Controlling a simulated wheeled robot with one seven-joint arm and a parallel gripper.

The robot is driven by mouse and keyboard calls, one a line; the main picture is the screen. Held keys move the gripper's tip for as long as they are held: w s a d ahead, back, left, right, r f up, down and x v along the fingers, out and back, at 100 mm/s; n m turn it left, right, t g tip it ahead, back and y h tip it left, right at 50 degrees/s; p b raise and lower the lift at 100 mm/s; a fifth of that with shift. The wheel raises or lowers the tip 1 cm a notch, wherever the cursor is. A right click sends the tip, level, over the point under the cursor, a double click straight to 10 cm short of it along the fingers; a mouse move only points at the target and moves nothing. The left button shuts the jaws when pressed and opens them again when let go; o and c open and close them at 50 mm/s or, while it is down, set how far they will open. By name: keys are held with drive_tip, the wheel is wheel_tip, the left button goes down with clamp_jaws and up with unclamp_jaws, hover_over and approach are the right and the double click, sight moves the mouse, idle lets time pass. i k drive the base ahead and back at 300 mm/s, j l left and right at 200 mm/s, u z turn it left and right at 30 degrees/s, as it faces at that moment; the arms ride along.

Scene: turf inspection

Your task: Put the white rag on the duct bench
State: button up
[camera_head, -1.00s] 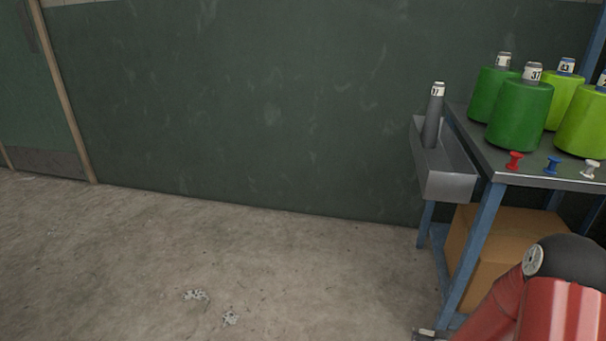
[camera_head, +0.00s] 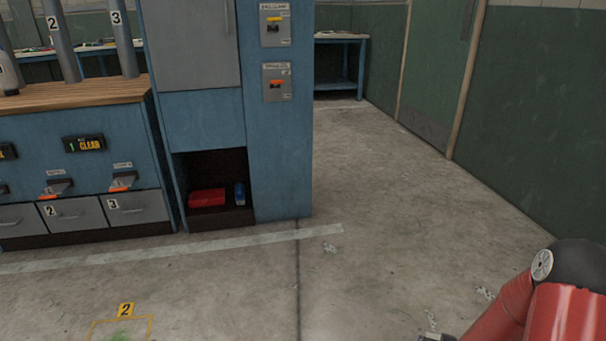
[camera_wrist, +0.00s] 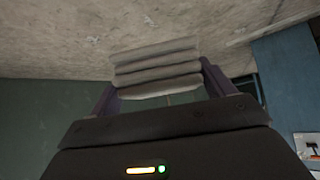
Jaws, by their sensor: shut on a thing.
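The white rag (camera_wrist: 156,69) is a folded, greyish-white stack of layers in the wrist view. My gripper (camera_wrist: 160,80) is shut on it, with one finger at each side. In the head view my arm is at the bottom right, and the rag does not show there. A blue bench with a wooden top (camera_head: 75,94) stands at the left, with upright grey numbered tubes on it; it looks like the duct bench. The rag is well apart from it. The left part of this bench is cut off by the frame.
A tall blue cabinet (camera_head: 285,150) adjoins the bench; its low recess holds a red box (camera_head: 207,198) and a blue item (camera_head: 240,194). Another blue table (camera_head: 340,38) stands far back. A yellow floor marking (camera_head: 121,321) labelled 2 lies in front.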

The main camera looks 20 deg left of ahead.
sight(135, 82)
drive_tip(key=j+u, duration=0.25)
drive_tip(key=j, duration=0.2)
drive_tip(key=i+j+u, duration=0.15)
drive_tip(key=j+u, duration=0.15)
drive_tip(key=i+j+u, duration=0.25)
drive_tip(key=j, duration=0.25)
drive_tip(key=j+u, duration=0.3)
drive_tip(key=i+j+u, duration=0.5)
drive_tip(key=j, duration=0.2)
